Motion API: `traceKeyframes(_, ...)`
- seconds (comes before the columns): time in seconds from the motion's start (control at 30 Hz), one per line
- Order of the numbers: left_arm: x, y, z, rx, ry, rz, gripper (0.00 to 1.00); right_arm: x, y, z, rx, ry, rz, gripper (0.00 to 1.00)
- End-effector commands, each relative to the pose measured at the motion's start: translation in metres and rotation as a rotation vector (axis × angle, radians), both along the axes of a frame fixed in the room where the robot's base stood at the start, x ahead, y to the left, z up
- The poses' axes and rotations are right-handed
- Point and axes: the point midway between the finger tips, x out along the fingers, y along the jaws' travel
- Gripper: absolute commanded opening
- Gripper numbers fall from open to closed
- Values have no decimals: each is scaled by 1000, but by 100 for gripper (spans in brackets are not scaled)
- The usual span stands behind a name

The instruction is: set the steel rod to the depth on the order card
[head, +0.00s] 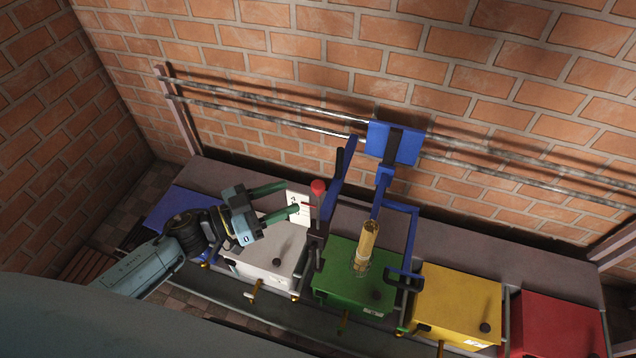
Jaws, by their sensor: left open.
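A white card (297,203) with a dark mark and a small red mark stands upright behind the white box; its writing is too small to read. My left gripper (290,198) is open, its two green fingers pointing right toward the card and a red-knobbed lever (318,187). I cannot tell whether a finger touches either. Nothing shows between the fingers. A brass-coloured cylinder (367,245) stands on the green box (340,280), below a blue carriage and arm (405,145). I cannot clearly make out a separate steel rod at the cylinder. My right gripper is out of view.
Two long metal rails (480,160) run along the brick wall and carry the blue carriage. A row of boxes includes a blue one (180,205), a white one (262,265), a yellow one (460,300) and a red one (555,325). Handles and knobs stick out along their fronts.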

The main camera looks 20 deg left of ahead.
Motion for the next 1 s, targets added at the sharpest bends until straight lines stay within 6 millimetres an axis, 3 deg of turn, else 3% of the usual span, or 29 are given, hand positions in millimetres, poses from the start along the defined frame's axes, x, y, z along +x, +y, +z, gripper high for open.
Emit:
traceKeyframes(0.2,33,-35,1,-3,-3,1,49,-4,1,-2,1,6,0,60)
traceKeyframes(0.4,52,-56,0,-1,-1,2,49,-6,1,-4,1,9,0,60)
traceKeyframes(0.83,60,-64,0,0,1,2,49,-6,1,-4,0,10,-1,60)
traceKeyframes(1.0,60,-64,0,0,1,2,29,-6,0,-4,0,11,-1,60)
